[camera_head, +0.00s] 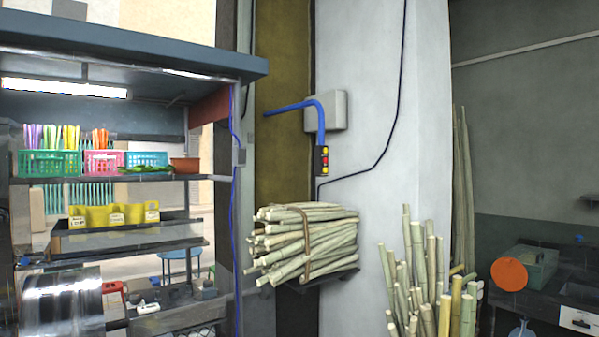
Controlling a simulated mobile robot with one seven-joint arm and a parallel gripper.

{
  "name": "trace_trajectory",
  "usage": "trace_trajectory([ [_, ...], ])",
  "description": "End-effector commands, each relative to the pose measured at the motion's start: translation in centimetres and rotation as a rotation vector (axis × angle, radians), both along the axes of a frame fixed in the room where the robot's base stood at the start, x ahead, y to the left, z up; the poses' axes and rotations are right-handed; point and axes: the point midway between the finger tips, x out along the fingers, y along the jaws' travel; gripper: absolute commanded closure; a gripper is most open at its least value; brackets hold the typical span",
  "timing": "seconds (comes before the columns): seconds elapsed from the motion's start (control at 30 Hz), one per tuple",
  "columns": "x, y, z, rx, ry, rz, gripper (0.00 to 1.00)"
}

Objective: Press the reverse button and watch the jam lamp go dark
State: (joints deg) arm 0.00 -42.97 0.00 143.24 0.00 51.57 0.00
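A small black control box (317,161) with yellow and red round buttons hangs on the wall near the middle, below a grey box (335,111). A bent blue tube (320,118) runs down to it. I cannot tell which button is the reverse button, as no label is readable. I cannot make out a jam lamp for sure. A shiny metal drum (62,300) shows at the lower left. My gripper is not in view.
A tied bundle of cane (305,243) lies on a wall shelf below the control box. Upright canes (425,275) stand to its right. A stall with shelves (120,180) and baskets fills the left. An orange disc (509,274) and a dark counter (555,300) are at the right.

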Motion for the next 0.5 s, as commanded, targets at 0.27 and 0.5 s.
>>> trace_trajectory([
  [0.27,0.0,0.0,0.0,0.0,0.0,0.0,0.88],
  [0.5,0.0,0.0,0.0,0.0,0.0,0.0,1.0],
])
